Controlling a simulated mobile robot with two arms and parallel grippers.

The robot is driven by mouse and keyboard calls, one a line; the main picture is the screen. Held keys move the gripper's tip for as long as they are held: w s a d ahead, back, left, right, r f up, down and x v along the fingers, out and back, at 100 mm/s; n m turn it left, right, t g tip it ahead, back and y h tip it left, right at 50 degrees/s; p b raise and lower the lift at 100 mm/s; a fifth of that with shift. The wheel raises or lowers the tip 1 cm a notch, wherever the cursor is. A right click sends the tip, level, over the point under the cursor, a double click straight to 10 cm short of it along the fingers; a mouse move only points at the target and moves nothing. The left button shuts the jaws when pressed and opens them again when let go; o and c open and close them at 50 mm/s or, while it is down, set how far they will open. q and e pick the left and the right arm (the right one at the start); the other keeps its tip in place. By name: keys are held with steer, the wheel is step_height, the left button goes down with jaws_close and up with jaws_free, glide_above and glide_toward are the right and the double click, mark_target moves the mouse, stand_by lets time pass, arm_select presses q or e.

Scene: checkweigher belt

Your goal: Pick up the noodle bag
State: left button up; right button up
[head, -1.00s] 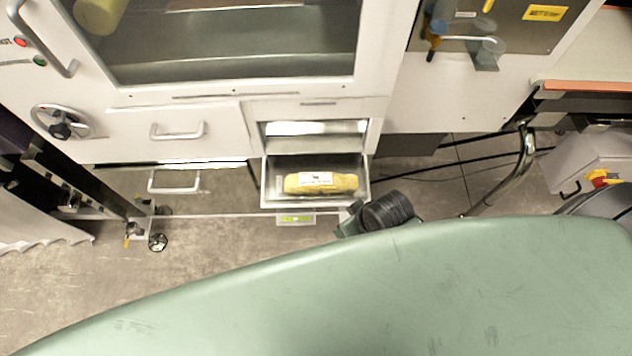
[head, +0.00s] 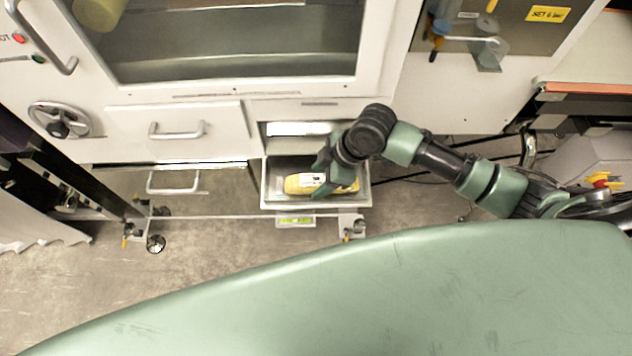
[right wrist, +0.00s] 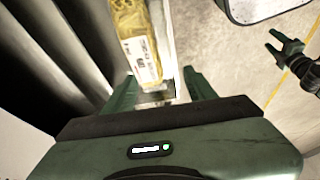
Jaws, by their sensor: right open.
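The noodle bag (head: 301,184) is a yellow bag with a white label, lying in an open metal tray (head: 268,197) under the machine's window. My right gripper (head: 324,180) is over the tray, and its fingers cover part of the bag in the head view. In the right wrist view the bag (right wrist: 137,45) lies ahead of the two spread fingertips (right wrist: 160,88), roughly lengthwise between them. The right gripper is open and empty. Whether a finger touches the bag I cannot tell. In the right wrist view another dark green gripper (right wrist: 280,45), my left one, shows at the right with its fingers apart.
The white machine front with a drawer handle (head: 177,131) and a handwheel (head: 60,121) stands around the tray. A caster (head: 156,243) is at the lower left. Grey floor (head: 230,235) in front of the tray is clear.

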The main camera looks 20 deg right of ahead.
mark_target(318, 179)
steer(key=shift+w+d+f, duration=0.15)
steer(key=shift+w+d, duration=0.85)
steer(key=shift+d, duration=0.2)
steer(key=shift+n, duration=0.3)
steer(key=x, duration=0.7)
steer(key=shift+s+f+p, duration=0.15)
steer(key=shift+f+p, duration=0.15)
steer(key=shift+p, duration=0.05)
jaws_close()
